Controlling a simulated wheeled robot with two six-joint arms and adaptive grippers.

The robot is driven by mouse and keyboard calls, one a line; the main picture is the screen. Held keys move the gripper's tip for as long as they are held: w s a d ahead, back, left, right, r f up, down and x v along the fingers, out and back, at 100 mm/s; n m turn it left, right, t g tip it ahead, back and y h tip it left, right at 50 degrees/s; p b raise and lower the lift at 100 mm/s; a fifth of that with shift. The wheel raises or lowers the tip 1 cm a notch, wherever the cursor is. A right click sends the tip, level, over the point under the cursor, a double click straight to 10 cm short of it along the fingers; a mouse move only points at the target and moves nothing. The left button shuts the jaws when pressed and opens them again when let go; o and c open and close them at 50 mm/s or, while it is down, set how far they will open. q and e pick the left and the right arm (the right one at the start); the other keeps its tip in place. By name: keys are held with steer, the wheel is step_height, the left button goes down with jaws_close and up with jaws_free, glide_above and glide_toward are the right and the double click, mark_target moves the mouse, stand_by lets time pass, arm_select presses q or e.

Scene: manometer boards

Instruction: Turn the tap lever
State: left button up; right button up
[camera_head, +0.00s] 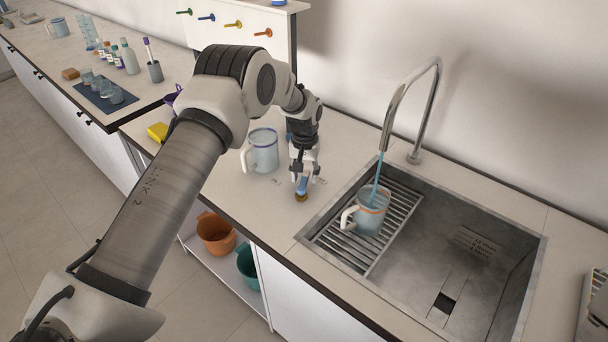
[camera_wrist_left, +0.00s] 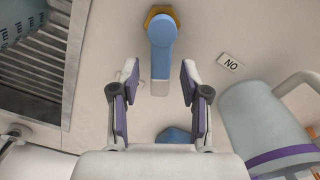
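The tap lever (camera_head: 302,186) is a small blue handle on a brass hex base, on the counter left of the sink. In the left wrist view the lever (camera_wrist_left: 160,42) points down the picture, its pale end between my fingers. My left gripper (camera_head: 304,172) is over the lever, fingers pointing down. In the wrist view the left gripper (camera_wrist_left: 160,78) is open, a gap on each side of the lever. Blue water runs from the curved metal tap (camera_head: 408,105) into a jug (camera_head: 371,212) with an orange band. My right gripper is out of view.
The jug stands on a slatted rack (camera_head: 340,237) in the metal sink (camera_head: 470,270). Another jug (camera_head: 262,153) stands close to my left gripper. A "NO" label (camera_wrist_left: 230,62) lies beside the lever. A blue thing (camera_wrist_left: 174,135) is partly hidden below the fingers.

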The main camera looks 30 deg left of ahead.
mark_target(305, 178)
arm_select(q)
step_height(305, 178, up, 12)
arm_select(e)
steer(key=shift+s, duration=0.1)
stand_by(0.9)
